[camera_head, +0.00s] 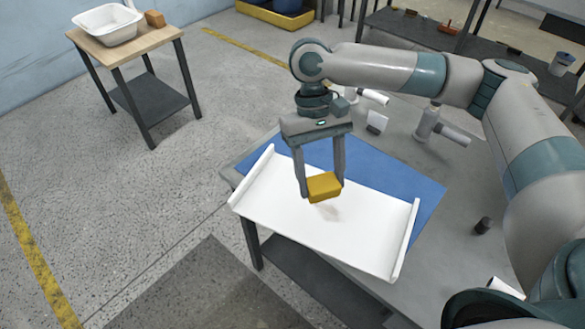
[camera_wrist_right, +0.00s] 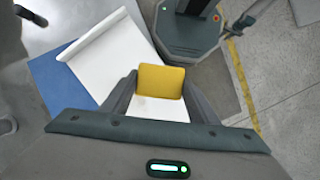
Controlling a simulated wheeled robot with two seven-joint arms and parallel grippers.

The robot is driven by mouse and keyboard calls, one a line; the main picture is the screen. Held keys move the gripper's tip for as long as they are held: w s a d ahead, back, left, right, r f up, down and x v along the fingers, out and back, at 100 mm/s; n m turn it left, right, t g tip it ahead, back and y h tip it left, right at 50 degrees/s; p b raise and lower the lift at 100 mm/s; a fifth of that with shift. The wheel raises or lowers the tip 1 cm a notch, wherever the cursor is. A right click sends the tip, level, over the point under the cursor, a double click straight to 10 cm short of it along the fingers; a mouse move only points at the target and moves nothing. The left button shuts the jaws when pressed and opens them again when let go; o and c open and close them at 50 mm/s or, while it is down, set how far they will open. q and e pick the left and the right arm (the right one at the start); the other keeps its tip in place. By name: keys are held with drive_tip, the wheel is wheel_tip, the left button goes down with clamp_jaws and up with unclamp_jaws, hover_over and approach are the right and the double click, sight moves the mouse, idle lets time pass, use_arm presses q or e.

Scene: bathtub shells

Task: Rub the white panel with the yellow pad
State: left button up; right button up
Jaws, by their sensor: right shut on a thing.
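The white panel (camera_head: 285,222) lies on a blue mat (camera_head: 385,175) on the grey table, with raised edges at its left and right ends. My right gripper (camera_head: 322,190) is shut on the yellow pad (camera_head: 325,187) over the middle of the panel. A faint shadow lies on the panel just below the pad; I cannot tell whether they touch. In the wrist view the pad (camera_wrist_right: 160,82) sits between the fingers, with the panel (camera_wrist_right: 112,55) beyond and to the left. My left gripper is not in view.
A small dark cylinder (camera_head: 483,225) and grey fittings (camera_head: 440,130) stand on the grey table (camera_head: 445,200) right of and behind the panel. A wooden side table (camera_head: 135,45) with a white basin (camera_head: 107,24) stands at the back left. Floor to the left is clear.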

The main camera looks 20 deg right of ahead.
idle(0.3)
drive_tip(key=shift+w+p, duration=0.25)
drive_tip(key=shift+p, duration=0.15)
drive_tip(key=w+f+n+t+h+p, duration=0.3)
drive_tip(key=w+f+n+p, duration=0.6)
drive_tip(key=n+p, duration=0.6)
drive_tip(key=shift+h, duration=0.6)
drive_tip(key=shift+a+f, duration=0.1)
drive_tip(key=shift+f, duration=0.05)
